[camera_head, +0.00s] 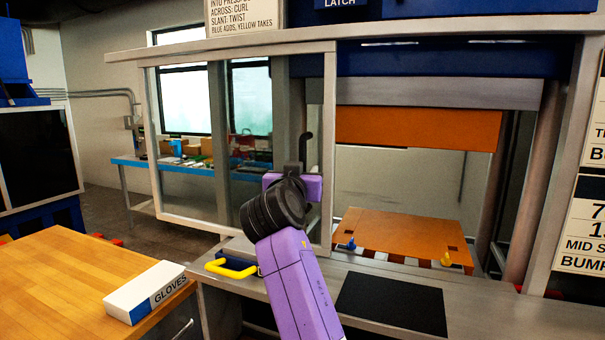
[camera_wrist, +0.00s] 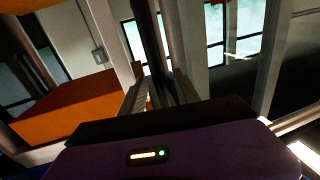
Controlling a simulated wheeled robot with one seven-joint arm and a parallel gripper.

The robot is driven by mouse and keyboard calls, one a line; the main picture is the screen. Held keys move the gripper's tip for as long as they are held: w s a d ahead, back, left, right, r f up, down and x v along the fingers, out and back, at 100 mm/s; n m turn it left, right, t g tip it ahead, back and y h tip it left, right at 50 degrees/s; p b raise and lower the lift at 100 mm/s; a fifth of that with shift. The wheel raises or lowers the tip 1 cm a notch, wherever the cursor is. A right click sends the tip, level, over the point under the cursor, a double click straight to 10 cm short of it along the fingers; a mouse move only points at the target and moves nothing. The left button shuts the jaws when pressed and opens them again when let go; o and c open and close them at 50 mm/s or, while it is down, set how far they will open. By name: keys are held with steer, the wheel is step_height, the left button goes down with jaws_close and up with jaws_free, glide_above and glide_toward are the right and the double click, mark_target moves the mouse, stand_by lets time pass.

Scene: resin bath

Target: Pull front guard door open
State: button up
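The front guard door (camera_head: 328,110) is a clear panel in a pale metal frame. It stands in front of the left part of the press, and the press opening to its right is uncovered. A dark bar handle (camera_head: 307,138) rises by the door's right side. My gripper (camera_head: 297,168) is at this handle, its purple hand partly hidden behind my black wrist. In the wrist view, the grey fingers of my gripper (camera_wrist: 160,92) lie close on both sides of the dark handle (camera_wrist: 151,42) and appear shut on it. The exact contact is in shadow.
An orange plate (camera_head: 400,232) lies in the press under an orange upper block (camera_head: 415,128). A black mat (camera_head: 392,303) and a yellow handle (camera_head: 231,267) are on the front ledge. A gloves box (camera_head: 147,293) sits on the wooden table (camera_head: 60,285) at left.

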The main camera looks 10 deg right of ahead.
steer(key=b+v, duration=0.1)
steer(key=v, duration=0.6)
steer(key=shift+s, duration=0.3)
steer(key=shift+a, duration=0.15)
